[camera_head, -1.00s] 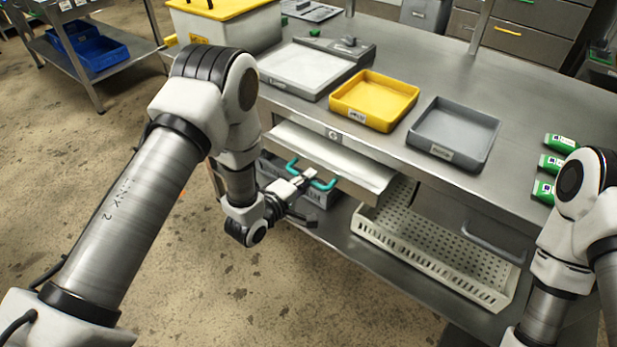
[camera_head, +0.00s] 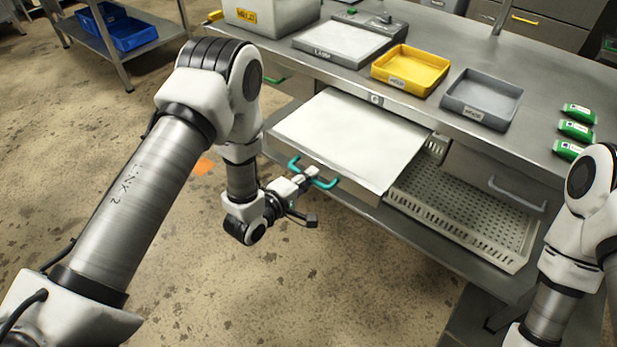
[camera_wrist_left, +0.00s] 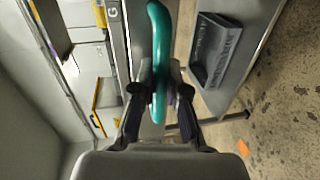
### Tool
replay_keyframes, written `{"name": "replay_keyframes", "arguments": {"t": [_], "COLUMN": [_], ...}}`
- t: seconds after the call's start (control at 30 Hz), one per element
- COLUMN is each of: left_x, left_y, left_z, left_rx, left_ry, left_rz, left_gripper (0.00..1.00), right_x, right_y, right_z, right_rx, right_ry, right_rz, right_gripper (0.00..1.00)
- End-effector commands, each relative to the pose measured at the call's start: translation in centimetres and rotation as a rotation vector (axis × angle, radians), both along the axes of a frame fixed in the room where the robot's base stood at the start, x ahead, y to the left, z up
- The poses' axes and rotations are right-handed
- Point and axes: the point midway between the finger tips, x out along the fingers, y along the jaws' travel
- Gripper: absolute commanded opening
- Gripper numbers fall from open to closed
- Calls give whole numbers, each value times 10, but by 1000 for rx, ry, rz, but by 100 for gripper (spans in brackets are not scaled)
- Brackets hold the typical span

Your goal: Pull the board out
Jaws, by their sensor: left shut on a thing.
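The pull-out board (camera_head: 350,135) is a white-topped panel with a metal front edge, and it sticks well out from under the steel bench top. Its teal handle (camera_head: 328,184) is on the front edge. My left gripper (camera_head: 311,177) is shut on the teal handle. In the left wrist view the handle (camera_wrist_left: 158,40) runs between the fingers of my left gripper (camera_wrist_left: 160,90). My right arm shows at the right edge, but its gripper is out of view.
On the bench (camera_head: 430,60) stand a yellow tray (camera_head: 447,75), a grey tray (camera_head: 483,115) and several green packs (camera_head: 576,130). A perforated tray (camera_head: 460,222) lies on the shelf to the right, below the board.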

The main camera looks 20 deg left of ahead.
Motion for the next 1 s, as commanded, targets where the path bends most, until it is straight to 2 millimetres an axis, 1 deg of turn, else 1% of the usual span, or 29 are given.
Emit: {"name": "replay_keyframes", "arguments": {"t": [0.1, 0.13, 0.17, 0.2, 0.47, 0.57, 0.67, 0.9, 1.0], "left_x": [0, 0, 0, 0, 0, -5, -19, -75, -94], "left_y": [0, 0, 0, 0, 0, 2, 8, 29, 36], "left_z": [0, 0, 0, 0, 0, 0, 3, 15, 20], "left_rx": [0, 0, 0, 0, 0, 0, 0, -3, -2], "left_ry": [0, 0, 0, 0, 0, 2, 4, 6, 5], "left_rz": [1, 1, 1, 1, 1, 1, 2, 6, 5], "left_gripper": [0, 23, 34, 39, 39, 39, 39, 39, 39], "right_x": [0, 0, 0, 0, 0, 0, 0, 0, 0], "right_y": [0, 0, 0, 0, 0, 0, 0, 0, 0], "right_z": [0, 0, 0, 0, 0, 0, 0, 0, 0], "right_rx": [0, 0, 0, 0, 0, 0, 0, 0, 0], "right_ry": [0, 0, 0, 0, 0, 0, 0, 0, 0], "right_rz": [0, 0, 0, 0, 0, 0, 0, 0, 0], "right_gripper": [40, 40, 40, 40, 40, 40, 40, 40, 40]}}
